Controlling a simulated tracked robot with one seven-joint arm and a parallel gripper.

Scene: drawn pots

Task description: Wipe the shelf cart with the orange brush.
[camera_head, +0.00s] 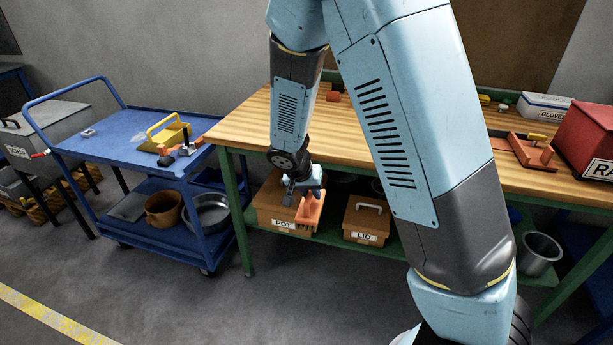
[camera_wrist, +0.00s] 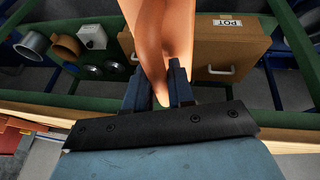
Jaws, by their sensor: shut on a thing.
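The blue shelf cart (camera_head: 105,150) stands at the left, with an upper and a lower shelf. A pale smudge (camera_head: 115,139) shows on its upper shelf. My gripper (camera_head: 305,190) hangs in front of the workbench's near edge, to the right of the cart and apart from it. It is shut on the orange brush (camera_head: 309,211), whose bristles point down. In the wrist view the brush (camera_wrist: 167,35) fills the middle, between the fingers (camera_wrist: 160,84) and beyond them; its far end is cut off by the frame.
Pots (camera_head: 163,209) fill the lower shelf. The workbench (camera_head: 240,128) is behind my gripper, with POT (camera_head: 275,205) and LID (camera_head: 365,222) boxes below. The floor in front is clear.

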